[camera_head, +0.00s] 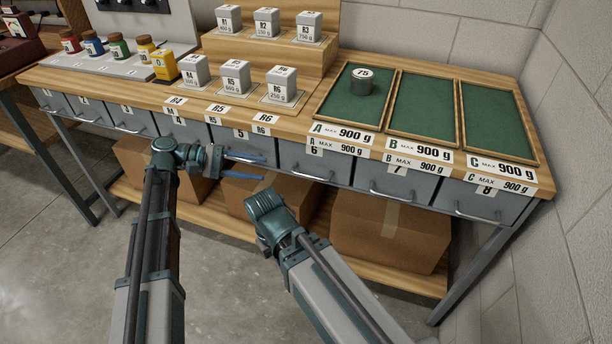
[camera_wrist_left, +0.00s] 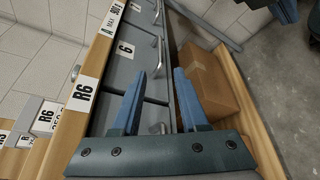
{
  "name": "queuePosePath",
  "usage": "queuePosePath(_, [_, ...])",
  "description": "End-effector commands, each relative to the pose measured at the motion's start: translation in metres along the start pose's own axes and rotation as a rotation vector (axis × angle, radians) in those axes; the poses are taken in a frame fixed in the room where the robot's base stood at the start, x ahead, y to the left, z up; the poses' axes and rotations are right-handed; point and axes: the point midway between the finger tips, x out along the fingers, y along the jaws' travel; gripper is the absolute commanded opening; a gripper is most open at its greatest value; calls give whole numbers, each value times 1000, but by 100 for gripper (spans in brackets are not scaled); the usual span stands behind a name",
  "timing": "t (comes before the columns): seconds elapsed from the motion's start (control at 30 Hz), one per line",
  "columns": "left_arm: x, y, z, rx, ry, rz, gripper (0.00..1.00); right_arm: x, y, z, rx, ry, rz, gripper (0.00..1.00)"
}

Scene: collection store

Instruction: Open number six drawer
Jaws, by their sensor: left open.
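The number six drawer (camera_head: 338,168) is a grey drawer under the bench top, shut, with a white 6 label and a bar handle (camera_head: 305,176). In the left wrist view its front (camera_wrist_left: 128,68) and handle (camera_wrist_left: 156,54) lie beyond my fingertips. My left gripper (camera_head: 264,168) is open and empty, in front of the number five drawer, its blue fingers pointing right toward the six handle. The left wrist view shows the gap between its fingers (camera_wrist_left: 160,72), with the six handle apart from them. My right arm reaches below the drawers; its fingers do not show.
The neighbouring number five drawer (camera_head: 232,146) and number seven drawer (camera_head: 393,181) are shut, with protruding handles. Cardboard boxes (camera_head: 388,235) stand on the lower shelf. Grey weights and green trays (camera_head: 422,108) are on the bench top. A block wall closes off the right.

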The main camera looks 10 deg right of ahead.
Motion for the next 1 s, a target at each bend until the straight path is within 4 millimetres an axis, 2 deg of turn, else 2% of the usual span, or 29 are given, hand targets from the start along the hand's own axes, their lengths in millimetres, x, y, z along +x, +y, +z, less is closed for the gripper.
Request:
queuePosePath(0.6, [111, -3, 0, 1, -1, -3, 44, 25, -2, -2, -1, 0, 4, 0])
queuePosePath(0.8, [130, -2, 0, 2, 0, -2, 44, 29, -2, -2, -1, 0, 5, 0])
queuePosePath(1.0, [135, -1, 0, 1, 2, -2, 44, 29, -2, -2, -2, 0, 6, 0])
